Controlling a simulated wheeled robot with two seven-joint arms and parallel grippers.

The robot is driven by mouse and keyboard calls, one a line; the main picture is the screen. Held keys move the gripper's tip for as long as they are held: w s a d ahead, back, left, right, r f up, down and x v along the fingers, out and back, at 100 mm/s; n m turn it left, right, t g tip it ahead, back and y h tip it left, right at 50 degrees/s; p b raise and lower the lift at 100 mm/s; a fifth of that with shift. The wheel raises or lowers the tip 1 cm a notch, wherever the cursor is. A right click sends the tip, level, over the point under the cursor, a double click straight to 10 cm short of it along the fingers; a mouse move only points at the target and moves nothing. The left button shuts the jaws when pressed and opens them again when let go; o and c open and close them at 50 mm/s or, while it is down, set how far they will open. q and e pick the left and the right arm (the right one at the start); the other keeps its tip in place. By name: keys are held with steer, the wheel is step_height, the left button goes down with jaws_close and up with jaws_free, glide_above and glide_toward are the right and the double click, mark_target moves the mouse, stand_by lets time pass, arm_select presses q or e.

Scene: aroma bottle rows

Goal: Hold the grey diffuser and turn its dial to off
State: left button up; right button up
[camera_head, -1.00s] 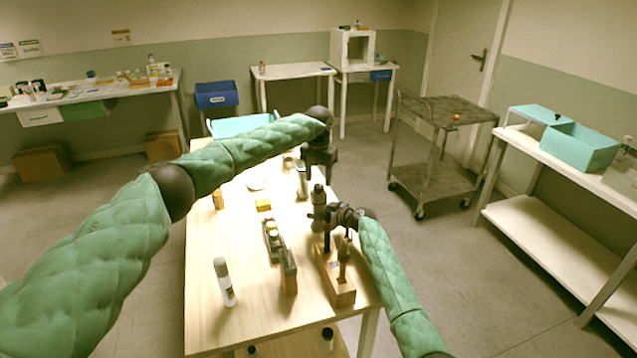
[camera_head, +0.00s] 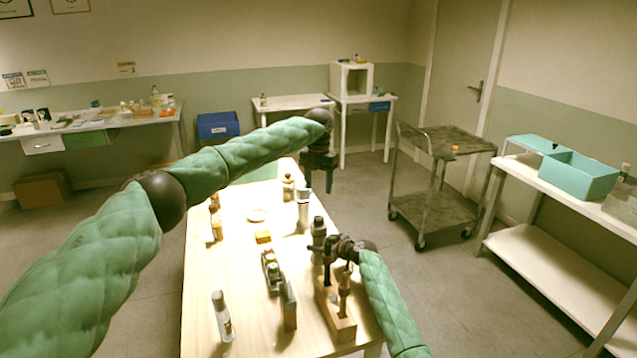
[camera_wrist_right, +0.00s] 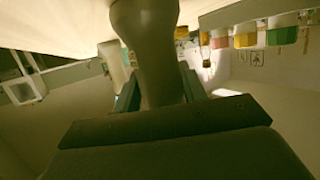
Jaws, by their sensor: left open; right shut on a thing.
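The grey diffuser (camera_head: 318,238) stands upright on the right side of the wooden table. My right gripper (camera_head: 326,247) reaches it from the right and is shut on its body. In the right wrist view a grey-beige waisted body (camera_wrist_right: 150,55) stands between the fingers, its top cut off by the frame.
A wooden stand (camera_head: 340,326) with a bottle is just in front of my right gripper. A white and blue bottle (camera_head: 303,211) stands behind the diffuser.

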steer(key=o, duration=1.2)
steer(key=shift+c, duration=0.2)
steer(key=shift+d, duration=0.1)
